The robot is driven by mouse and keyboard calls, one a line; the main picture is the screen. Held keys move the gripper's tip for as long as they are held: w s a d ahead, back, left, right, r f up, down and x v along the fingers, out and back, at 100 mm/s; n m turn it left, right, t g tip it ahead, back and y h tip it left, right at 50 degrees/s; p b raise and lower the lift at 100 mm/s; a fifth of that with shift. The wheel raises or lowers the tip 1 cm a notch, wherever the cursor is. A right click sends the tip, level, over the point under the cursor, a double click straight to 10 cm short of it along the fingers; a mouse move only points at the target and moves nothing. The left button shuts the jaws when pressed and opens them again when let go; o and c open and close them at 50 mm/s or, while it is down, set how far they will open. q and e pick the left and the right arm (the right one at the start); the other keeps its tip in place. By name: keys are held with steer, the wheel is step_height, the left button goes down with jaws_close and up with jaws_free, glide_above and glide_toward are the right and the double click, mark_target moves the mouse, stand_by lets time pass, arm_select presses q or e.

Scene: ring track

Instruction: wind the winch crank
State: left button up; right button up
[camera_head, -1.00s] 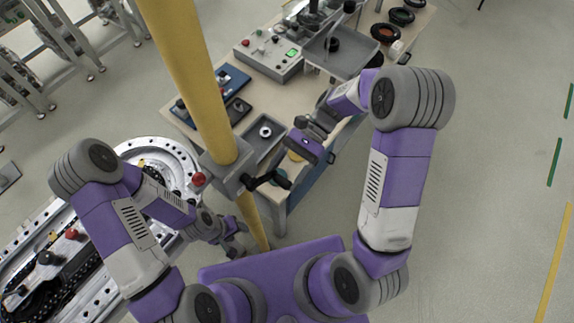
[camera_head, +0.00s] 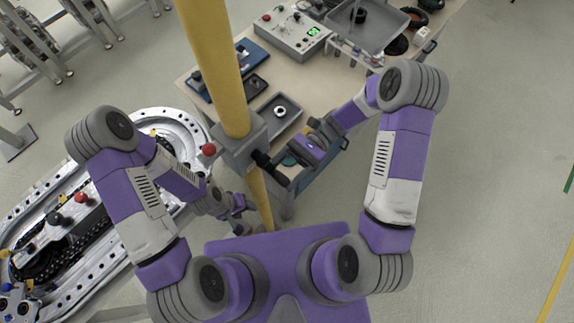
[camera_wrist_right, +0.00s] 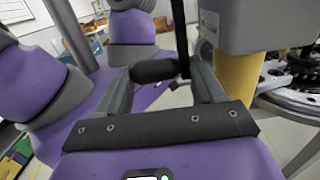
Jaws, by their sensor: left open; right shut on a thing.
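The winch is a grey box (camera_head: 240,142) clamped on a yellow post (camera_head: 214,70), with a red knob (camera_head: 208,150) at its left. Its black crank (camera_head: 270,167) sticks out at the right of the box. In the right wrist view the black crank grip (camera_wrist_right: 153,71) lies between the fingers of my right gripper (camera_wrist_right: 165,73). My right gripper (camera_head: 290,166) is shut on it, partly hidden in the head view. My left gripper (camera_head: 240,210) is open and empty, low beside the post and apart from the crank.
A workbench (camera_head: 292,78) behind the post carries a control box (camera_head: 292,36), a grey tray (camera_head: 278,116) and a raised tray (camera_head: 368,24). An oval ring track (camera_head: 185,125) lies at the left, near my left arm.

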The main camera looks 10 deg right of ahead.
steer(key=shift+s+f, duration=0.25)
steer(key=shift+s, duration=0.05)
steer(key=o, duration=1.2)
steer(key=shift+o, duration=0.6)
steer(key=shift+s+r, duration=0.15)
steer(key=shift+w, duration=0.2)
steer(key=v, duration=0.7)
steer(key=shift+d+b, duration=0.15)
steer(key=shift+b, duration=0.2)
steer(key=shift+w, duration=0.1)
